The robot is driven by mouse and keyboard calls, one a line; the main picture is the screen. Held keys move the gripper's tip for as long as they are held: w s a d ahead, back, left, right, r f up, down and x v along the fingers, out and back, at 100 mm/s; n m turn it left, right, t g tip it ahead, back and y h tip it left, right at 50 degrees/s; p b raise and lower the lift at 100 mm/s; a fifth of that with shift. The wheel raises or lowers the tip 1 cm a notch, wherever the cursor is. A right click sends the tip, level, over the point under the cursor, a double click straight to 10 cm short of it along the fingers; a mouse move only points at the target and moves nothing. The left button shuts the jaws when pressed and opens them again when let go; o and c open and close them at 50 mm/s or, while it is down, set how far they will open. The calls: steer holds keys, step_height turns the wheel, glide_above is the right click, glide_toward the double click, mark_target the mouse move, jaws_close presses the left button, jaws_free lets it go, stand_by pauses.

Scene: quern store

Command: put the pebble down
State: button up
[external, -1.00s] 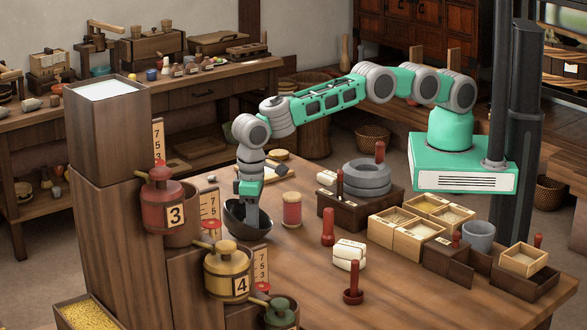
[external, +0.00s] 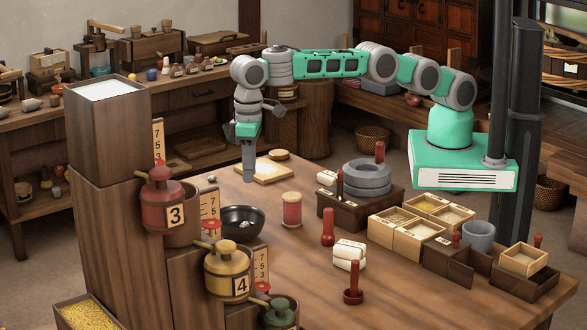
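My gripper (external: 248,178) points straight down over the left end of the pale wooden board (external: 268,171) on the table. Its fingers show as one narrow grey shape, so I cannot tell whether they are open or shut, or whether a pebble is between them. A small pale pebble-like thing (external: 245,224) lies inside the bowl. Another small grey pebble-like thing (external: 212,179) lies on the table behind the bowl.
A red spool-like jar (external: 291,210) stands right of the bowl. Grey stone rings (external: 367,178) sit on a dark box farther right. Stepped wooden blocks with a red pot (external: 162,197) and a yellow pot (external: 228,270) rise at left.

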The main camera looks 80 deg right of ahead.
steer(key=w+d+r, duration=0.1)
steer(key=d+r, duration=0.7)
steer(key=d, duration=0.1)
steer(key=s+d+r+t, duration=0.1)
steer(key=s+d+r, duration=0.2)
steer(key=d, duration=0.5)
steer(key=s+d+r+t, duration=0.1)
steer(key=s+d+r, duration=0.15)
steer(key=d, duration=0.55)
steer(key=s+d+f, duration=0.3)
steer(key=s+d, duration=0.4)
steer(key=s, duration=0.3)
steer(key=s+d+f+t, duration=0.1)
steer(key=s+d+f, duration=0.3)
steer(key=s+d, duration=0.3)
steer(key=s, duration=0.4)
steer(key=shift+d+f, duration=0.15)
steer(key=shift+f, duration=0.05)
